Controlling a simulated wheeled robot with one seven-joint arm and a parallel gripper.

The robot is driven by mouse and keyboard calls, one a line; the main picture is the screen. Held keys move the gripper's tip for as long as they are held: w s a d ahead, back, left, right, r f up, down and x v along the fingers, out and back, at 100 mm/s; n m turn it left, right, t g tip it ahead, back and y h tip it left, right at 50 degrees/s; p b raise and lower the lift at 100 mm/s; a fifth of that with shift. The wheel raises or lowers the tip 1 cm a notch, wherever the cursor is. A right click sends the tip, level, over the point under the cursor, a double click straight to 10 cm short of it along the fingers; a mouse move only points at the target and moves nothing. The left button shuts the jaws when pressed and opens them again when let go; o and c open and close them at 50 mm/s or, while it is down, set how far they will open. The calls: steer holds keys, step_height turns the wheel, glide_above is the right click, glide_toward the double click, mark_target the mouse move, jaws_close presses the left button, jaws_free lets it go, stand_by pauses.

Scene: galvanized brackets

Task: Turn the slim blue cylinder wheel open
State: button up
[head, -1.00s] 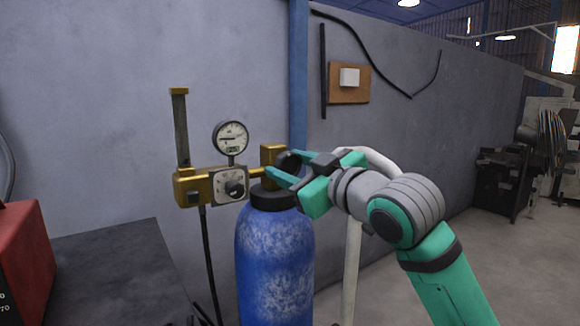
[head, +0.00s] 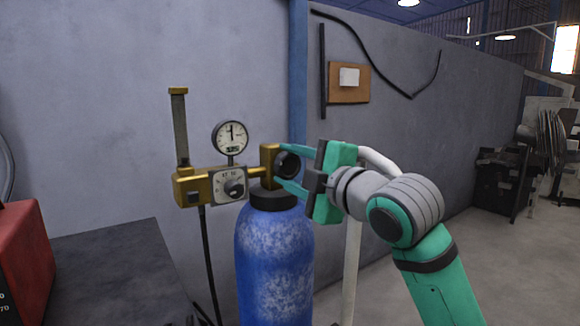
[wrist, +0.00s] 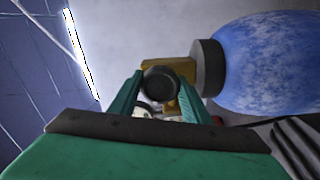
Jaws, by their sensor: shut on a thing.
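The slim blue cylinder (head: 275,262) stands upright with a black collar and a brass valve (head: 269,158) on top. Its black round wheel (head: 288,165) faces right, toward my arm. My gripper (head: 288,167) is shut on the wheel, with one teal finger above it and one below. In the wrist view the wheel (wrist: 160,84) sits between the two finger tips, and the blue cylinder (wrist: 265,65) lies to the right. The pressure gauge (head: 230,136) has its needle pointing about straight up.
A brass regulator with a black knob (head: 234,188) and a flow tube (head: 180,128) is joined to the valve's left. A dark bench (head: 110,265) with a red box (head: 22,260) is at the left. A white pipe (head: 352,265) runs behind my arm.

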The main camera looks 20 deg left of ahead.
steer(key=n, duration=0.5)
steer(key=shift+f+n, duration=0.1)
steer(key=shift+n, duration=2.4)
steer(key=o, duration=1)
steer(key=shift+o, duration=0.2)
steer(key=shift+d, duration=0.1)
steer(key=v, duration=1)
steer(key=shift+s+d, duration=0.2)
steer(key=shift+s, duration=0.1)
